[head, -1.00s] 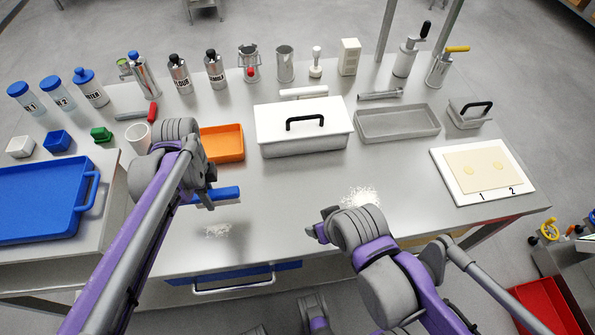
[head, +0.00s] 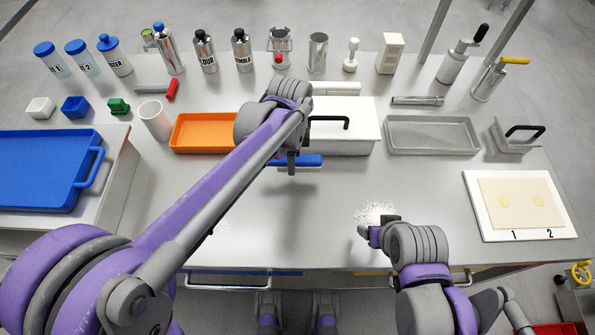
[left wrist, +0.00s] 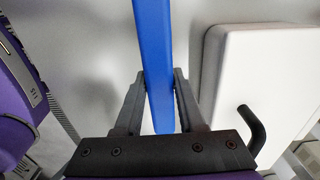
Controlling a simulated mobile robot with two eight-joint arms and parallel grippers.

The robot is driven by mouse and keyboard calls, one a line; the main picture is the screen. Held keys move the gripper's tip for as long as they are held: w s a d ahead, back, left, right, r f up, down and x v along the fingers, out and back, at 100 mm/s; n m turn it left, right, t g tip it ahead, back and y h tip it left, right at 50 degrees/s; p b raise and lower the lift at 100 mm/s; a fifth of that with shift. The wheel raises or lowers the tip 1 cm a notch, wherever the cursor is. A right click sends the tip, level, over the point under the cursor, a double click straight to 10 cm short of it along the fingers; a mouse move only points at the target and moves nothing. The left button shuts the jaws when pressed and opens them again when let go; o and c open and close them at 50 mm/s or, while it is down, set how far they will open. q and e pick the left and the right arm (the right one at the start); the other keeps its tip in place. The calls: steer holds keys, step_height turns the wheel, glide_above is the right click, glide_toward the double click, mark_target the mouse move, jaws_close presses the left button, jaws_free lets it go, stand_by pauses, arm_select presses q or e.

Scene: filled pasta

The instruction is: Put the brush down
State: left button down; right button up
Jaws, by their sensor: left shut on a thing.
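The blue brush (head: 310,161) is in my left gripper (head: 292,166), which is shut on it. It is over the steel table, just in front of the white lidded box (head: 350,142). In the left wrist view the blue brush (left wrist: 154,60) runs lengthwise between the two fingers, with the white box to its right. Whether the brush touches the table is hard to tell. My right gripper (head: 367,236) is near the table's front edge, beside a patch of white flour (head: 376,211). Its jaw opening is not clear.
An orange tray (head: 190,148) is partly behind my left arm. A grey tray (head: 432,148) stands right of the box. A white board with a dough sheet (head: 500,220) lies at the right. Bottles and tools line the back.

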mark_target(292, 178)
arm_select(q)
steer(key=shift+f, duration=2.9)
arm_select(e)
steer(key=shift+f, duration=0.35)
arm_select(q)
steer(key=shift+f+b, duration=0.15)
steer(key=shift+b, duration=0.2)
arm_select(e)
steer(key=shift+f, duration=0.1)
arm_select(q)
steer(key=c, duration=0.5)
jaws_free()
